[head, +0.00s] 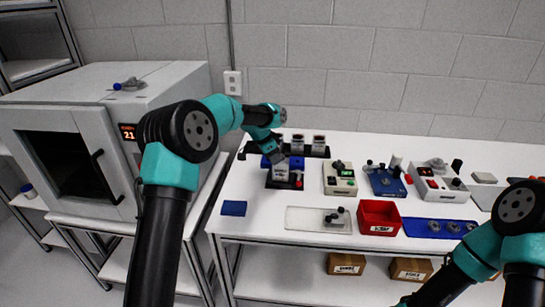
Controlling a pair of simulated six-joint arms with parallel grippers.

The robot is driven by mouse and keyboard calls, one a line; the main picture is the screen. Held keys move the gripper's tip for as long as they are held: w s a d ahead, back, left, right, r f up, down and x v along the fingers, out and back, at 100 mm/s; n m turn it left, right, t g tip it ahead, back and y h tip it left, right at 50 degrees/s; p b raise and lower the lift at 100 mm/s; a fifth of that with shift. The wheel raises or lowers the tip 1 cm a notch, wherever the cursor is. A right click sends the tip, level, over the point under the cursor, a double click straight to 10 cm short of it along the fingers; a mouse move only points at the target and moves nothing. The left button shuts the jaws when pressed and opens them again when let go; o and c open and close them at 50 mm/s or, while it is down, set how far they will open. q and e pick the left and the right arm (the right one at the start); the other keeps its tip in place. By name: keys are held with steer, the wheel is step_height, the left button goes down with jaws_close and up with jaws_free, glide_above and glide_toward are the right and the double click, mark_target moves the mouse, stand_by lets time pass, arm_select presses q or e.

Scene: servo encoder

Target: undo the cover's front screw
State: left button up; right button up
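My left arm comes in from the left, and its gripper (281,164) points down at a small unit on the table. The unit has a dark base (284,185), a light labelled face, a blue part (266,162) at its left and a red spot at its right. The gripper is over or against the unit's top; I cannot tell whether it touches. Its fingers are too small and overlapped to read as open or shut. No cover screw can be made out. My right arm shows at lower right, its gripper outside the picture.
A dark rack (318,150) with labelled items stands behind the unit. To the right are a beige button box (340,178), a blue fixture (384,181), a red bin (379,217) and a blue tray (440,228). A clear plate (303,219) and blue pad (233,208) lie in front.

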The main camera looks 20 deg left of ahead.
arm_select(q)
jaws_close()
steer(key=shift+n, duration=0.4)
steer(key=n+t+y, duration=0.1)
steer(key=n, duration=0.2)
steer(key=shift+s+d, duration=0.1)
steer(key=shift+s, duration=0.05)
steer(key=shift+d+n+t+y, duration=0.15)
steer(key=shift+n+y, duration=0.25)
steer(key=shift+n, duration=0.6)
steer(key=shift+n+t+y, duration=0.15)
steer(key=shift+n+y, duration=0.25)
steer(key=shift+n, duration=0.6)
steer(key=shift+o, duration=1.2)
jaws_free()
